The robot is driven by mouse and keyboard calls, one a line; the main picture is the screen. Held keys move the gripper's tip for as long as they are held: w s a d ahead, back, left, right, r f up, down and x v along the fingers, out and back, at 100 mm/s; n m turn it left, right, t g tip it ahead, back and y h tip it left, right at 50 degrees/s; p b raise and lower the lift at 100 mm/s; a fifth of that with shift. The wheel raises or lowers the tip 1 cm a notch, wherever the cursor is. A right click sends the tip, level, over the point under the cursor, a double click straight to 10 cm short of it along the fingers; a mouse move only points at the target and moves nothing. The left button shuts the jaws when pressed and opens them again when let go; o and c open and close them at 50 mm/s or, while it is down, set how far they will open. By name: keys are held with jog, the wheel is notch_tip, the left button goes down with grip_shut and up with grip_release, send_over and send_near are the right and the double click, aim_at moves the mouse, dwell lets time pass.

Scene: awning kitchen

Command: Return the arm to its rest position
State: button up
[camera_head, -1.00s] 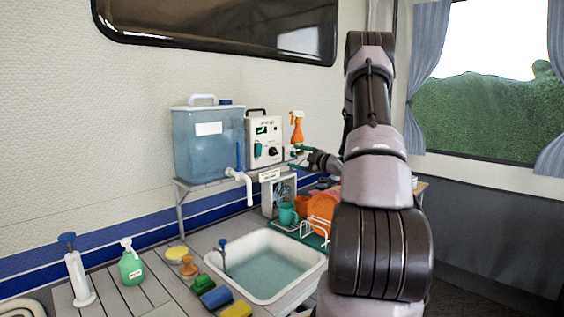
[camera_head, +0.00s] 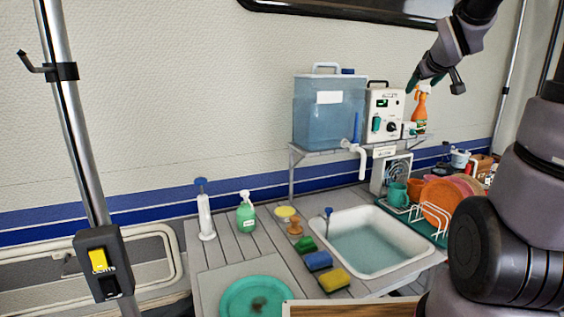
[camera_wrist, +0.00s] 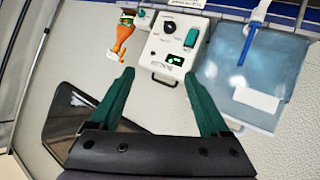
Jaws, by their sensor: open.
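My gripper (camera_head: 427,80) is at the upper right of the head view, in the air in front of the wall, above and near the control box and the orange spray bottle. In the wrist view my gripper (camera_wrist: 163,100) shows two green fingers spread wide with nothing between them. The white control box (camera_wrist: 172,45) shows beyond the fingertips, apart from them. My arm comes down from the top right of the head view, and part of it is out of frame.
A shelf (camera_head: 330,152) holds a blue water tank (camera_head: 328,115), the control box (camera_head: 384,112) and an orange spray bottle (camera_head: 421,107). Below are a sink (camera_head: 372,243), a dish rack (camera_head: 432,222) and a green plate (camera_head: 256,297). A pole (camera_head: 72,110) stands at left.

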jog(key=s+a+m+g+y, duration=0.1)
jog(key=s+a+m, duration=0.1)
jog(key=s+a, duration=0.3)
jog(key=s+a+f+m+g+y, duration=0.1)
jog(key=s+a, duration=0.4)
jog(key=s, duration=0.6)
jog(key=s+a+f+m+g+y, duration=0.1)
jog(key=s+a+m+g+y, duration=0.1)
jog(key=s+a, duration=0.3)
jog(key=s, duration=0.4)
jog(key=shift+f+m+g+y, duration=0.2)
jog(key=shift+m+g+y, duration=0.1)
jog(key=shift+m+g, duration=0.1)
